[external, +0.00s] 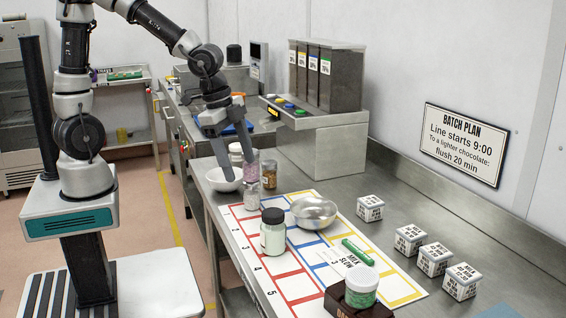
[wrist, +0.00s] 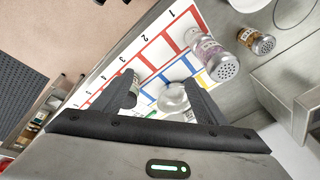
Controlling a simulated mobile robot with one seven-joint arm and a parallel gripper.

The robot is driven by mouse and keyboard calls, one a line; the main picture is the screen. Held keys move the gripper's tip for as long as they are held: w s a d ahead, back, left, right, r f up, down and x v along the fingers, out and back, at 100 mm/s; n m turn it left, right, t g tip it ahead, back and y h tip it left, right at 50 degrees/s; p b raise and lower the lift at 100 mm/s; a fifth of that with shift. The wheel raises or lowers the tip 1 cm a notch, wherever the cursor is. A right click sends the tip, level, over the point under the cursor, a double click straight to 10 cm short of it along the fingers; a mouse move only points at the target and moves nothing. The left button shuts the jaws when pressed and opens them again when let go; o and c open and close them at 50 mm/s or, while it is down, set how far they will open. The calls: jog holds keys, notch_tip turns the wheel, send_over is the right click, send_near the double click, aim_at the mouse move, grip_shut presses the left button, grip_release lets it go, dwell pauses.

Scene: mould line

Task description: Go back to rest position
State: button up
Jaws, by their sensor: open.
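My gripper (external: 240,172) is raised over the far end of the steel counter, with its two dark fingers apart and nothing between them. In the external view it is in front of the shakers and above the white bowl (external: 222,181). A pink-filled shaker (wrist: 215,58) is right of the fingers. My arm reaches out from its base at the left. The fingers partly hide the shakers in the external view.
A green-filled jar (external: 361,290) sits on a brown block (external: 338,306). Several labelled white cubes (external: 408,238) stand right. A dispenser (external: 325,80) stands behind.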

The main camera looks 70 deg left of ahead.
jog(key=s+a+r+n+t+y+p, duration=0.1)
jog(key=s+a+r+n+t+p, duration=0.2)
jog(key=s+a+r+n, duration=0.6)
jog(key=s+a+r, duration=0.3)
jog(key=a+r, duration=0.2)
jog(key=r, duration=0.1)
jog(key=shift+a+r+p, duration=0.2)
jog(key=shift+r+p, duration=0.1)
jog(key=shift+r, duration=0.05)
jog(key=shift+s, duration=0.1)
